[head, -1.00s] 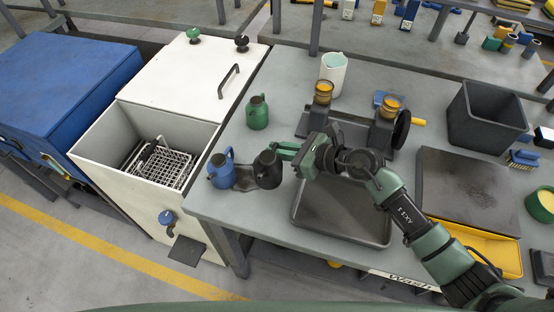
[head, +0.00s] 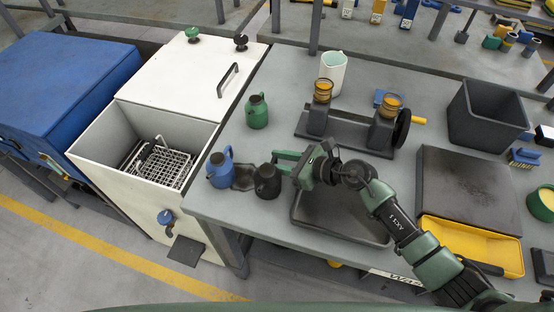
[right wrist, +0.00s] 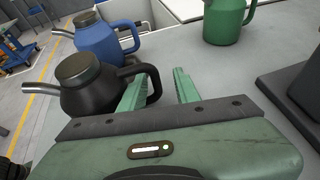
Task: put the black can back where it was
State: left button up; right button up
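The black can (head: 267,181) stands upright at the table's left front edge, just right of the blue can (head: 220,168). In the right wrist view the black can (right wrist: 90,88) has its spout to the left and its handle to the right. My right gripper (head: 279,160) is at the handle side of the can. In the wrist view its fingers (right wrist: 158,78) are apart, with the handle's outer part showing in the gap, clear of the right finger. The left finger hides part of the handle; contact there cannot be told. My left gripper is not in view.
A green can (head: 257,111) stands farther back. A dark tray (head: 340,224) lies under my right arm. The white bin (head: 110,152) with a wire rack adjoins the table's left side.

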jog(key=shift+r, duration=0.1)
jog(key=shift+r+p, duration=0.25)
jog(key=shift+p, duration=0.05)
jog(key=v, duration=0.3)
jog(key=b+v, duration=0.1)
jog(key=v, duration=0.3)
jog(key=b+v, duration=0.1)
jog(key=v, duration=0.2)
jog(key=shift+s+d+f, duration=0.2)
jog(key=shift+s+d, duration=0.05)
jog(key=shift+d, duration=0.1)
jog(key=shift+s+d+r+b, duration=0.3)
jog(key=shift+d+r+b, duration=0.05)
jog(key=shift+d+r, duration=0.1)
jog(key=shift+s+f, duration=0.1)
